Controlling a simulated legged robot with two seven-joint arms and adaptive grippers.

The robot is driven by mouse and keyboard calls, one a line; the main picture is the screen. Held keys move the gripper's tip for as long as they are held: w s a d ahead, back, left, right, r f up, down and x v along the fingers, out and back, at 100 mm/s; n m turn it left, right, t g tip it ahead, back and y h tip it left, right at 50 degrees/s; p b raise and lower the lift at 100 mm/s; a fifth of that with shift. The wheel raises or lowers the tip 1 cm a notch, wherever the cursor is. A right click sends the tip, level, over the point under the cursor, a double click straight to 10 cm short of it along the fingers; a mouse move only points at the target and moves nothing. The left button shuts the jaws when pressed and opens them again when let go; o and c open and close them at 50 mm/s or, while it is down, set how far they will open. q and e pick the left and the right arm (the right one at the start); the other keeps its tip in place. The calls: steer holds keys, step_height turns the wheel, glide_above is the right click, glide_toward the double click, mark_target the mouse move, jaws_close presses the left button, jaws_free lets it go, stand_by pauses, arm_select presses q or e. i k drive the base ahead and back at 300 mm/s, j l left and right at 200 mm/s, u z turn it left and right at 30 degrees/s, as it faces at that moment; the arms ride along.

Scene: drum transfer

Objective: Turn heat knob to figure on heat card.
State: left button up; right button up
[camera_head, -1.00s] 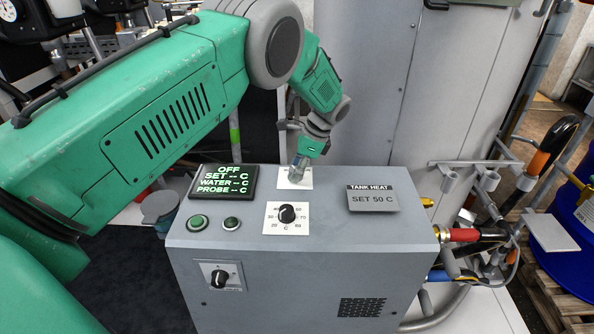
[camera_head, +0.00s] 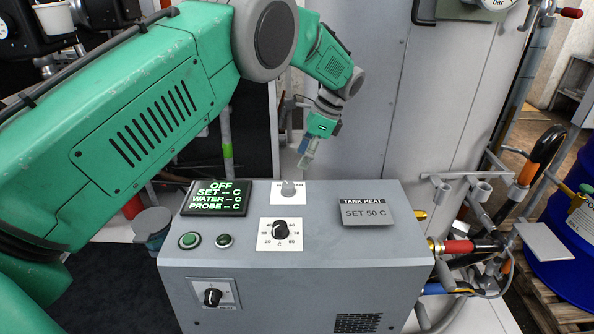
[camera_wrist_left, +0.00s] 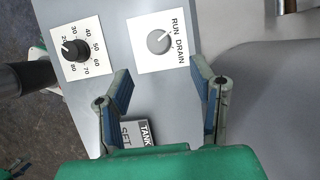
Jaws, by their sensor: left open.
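The heat knob (camera_head: 281,231) is black, on a white dial plate with figures on top of the grey box. In the left wrist view the heat knob (camera_wrist_left: 76,49) shows at upper left, its white mark toward the low figures near 20. The heat card (camera_head: 367,212) stands at the right of the box top and reads TANK HEAT, SET 50 C. My left gripper (camera_head: 308,152) is above the back of the box, over the grey RUN/DRAIN knob (camera_head: 288,188), apart from it. Its fingers (camera_wrist_left: 160,95) are open and empty in the left wrist view. My right gripper is not in view.
A display (camera_head: 217,198) reads OFF, SET -- C, with a green button (camera_head: 189,240) and a smaller button (camera_head: 224,240) in front. Another black knob (camera_head: 213,297) is on the box front. Hoses (camera_head: 465,247) and a blue drum (camera_head: 572,235) stand at the right.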

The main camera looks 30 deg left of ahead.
mark_target(280, 230)
steer(key=k, duration=1)
